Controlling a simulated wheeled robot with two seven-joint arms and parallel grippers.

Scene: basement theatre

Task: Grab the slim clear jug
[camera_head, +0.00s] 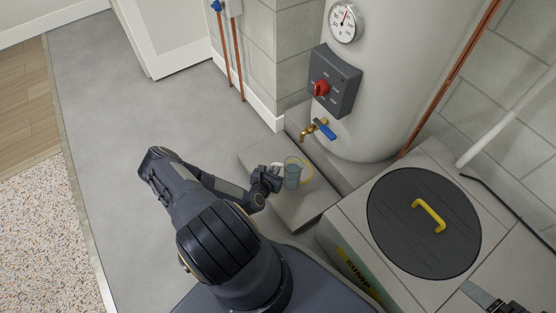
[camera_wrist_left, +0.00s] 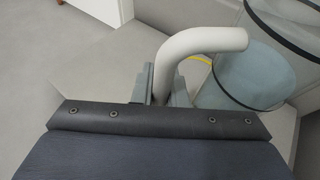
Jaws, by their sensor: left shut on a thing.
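The slim clear jug (camera_head: 292,177) stands upright on a low grey slab (camera_head: 318,200), below the tank's tap. It is bluish and see-through with a dark rim, and also fills the upper right of the left wrist view (camera_wrist_left: 245,78). Its pale curved handle (camera_wrist_left: 205,42) points toward my left gripper (camera_head: 270,178). In the left wrist view my left gripper (camera_wrist_left: 165,88) is shut on the lower part of this handle. My right gripper (camera_head: 482,295) shows only partly at the bottom right corner, and its opening is unclear.
A yellow ring (camera_head: 309,170) shows around the jug on the slab. A brass tap with a blue lever (camera_head: 325,129) sits above it on the pale tank (camera_head: 395,80). A sump box with a dark round lid (camera_head: 390,225) stands right. Grey floor (camera_head: 110,110) is clear at left.

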